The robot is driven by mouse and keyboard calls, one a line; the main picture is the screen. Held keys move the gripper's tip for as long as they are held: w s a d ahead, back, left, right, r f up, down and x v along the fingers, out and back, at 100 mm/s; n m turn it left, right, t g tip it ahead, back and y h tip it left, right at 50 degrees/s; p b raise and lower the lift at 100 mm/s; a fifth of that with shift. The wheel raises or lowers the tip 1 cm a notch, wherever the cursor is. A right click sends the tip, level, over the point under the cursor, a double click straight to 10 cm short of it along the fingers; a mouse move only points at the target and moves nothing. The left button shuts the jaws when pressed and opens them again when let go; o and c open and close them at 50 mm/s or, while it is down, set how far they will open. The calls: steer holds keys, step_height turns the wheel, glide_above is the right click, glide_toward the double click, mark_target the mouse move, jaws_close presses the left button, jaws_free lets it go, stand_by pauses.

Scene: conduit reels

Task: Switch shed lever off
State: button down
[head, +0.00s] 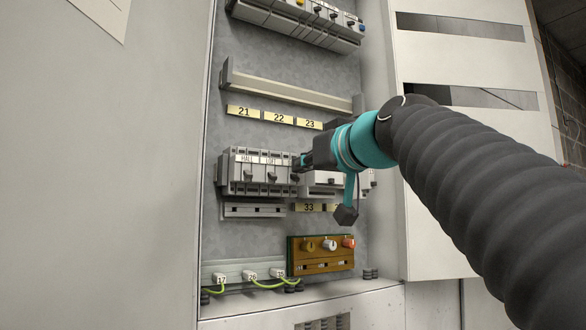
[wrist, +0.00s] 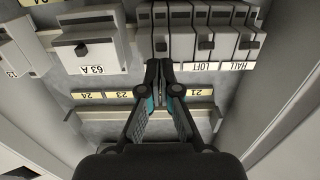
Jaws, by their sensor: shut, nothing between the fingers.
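A row of grey breakers (head: 235,170) sits on a rail in the open cabinet; it also shows upside down in the wrist view (wrist: 226,30). Labels HALL (wrist: 239,66) and LOFT (wrist: 203,66) are readable there. Each breaker has a small dark lever, such as the LOFT one (wrist: 206,45). No SHED label is readable; my fingers cover the label strip beside LOFT. My gripper (wrist: 160,64) is shut and empty, its fingertips at that unlabelled part of the row. In the head view my gripper (head: 300,163) is at the row's right end. Contact with a lever cannot be told.
A wider 63 A unit (wrist: 95,48) stands beside the row. An empty rail (head: 285,90) and yellow number plates (head: 278,118) lie above the breakers. Below are a brown board with knobs (head: 320,262) and green-yellow wires (head: 265,286). The cabinet door (head: 450,70) is at right.

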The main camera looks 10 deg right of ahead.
step_height(320, 180, up, 4)
steer(key=s+p, duration=0.2)
steer(key=p, duration=0.1)
steer(key=s+d+f+b, duration=0.3)
steer(key=s+f, duration=0.3)
steer(key=f, duration=0.2)
steer(key=shift+d+b, duration=0.15)
steer(key=shift+b, duration=0.6)
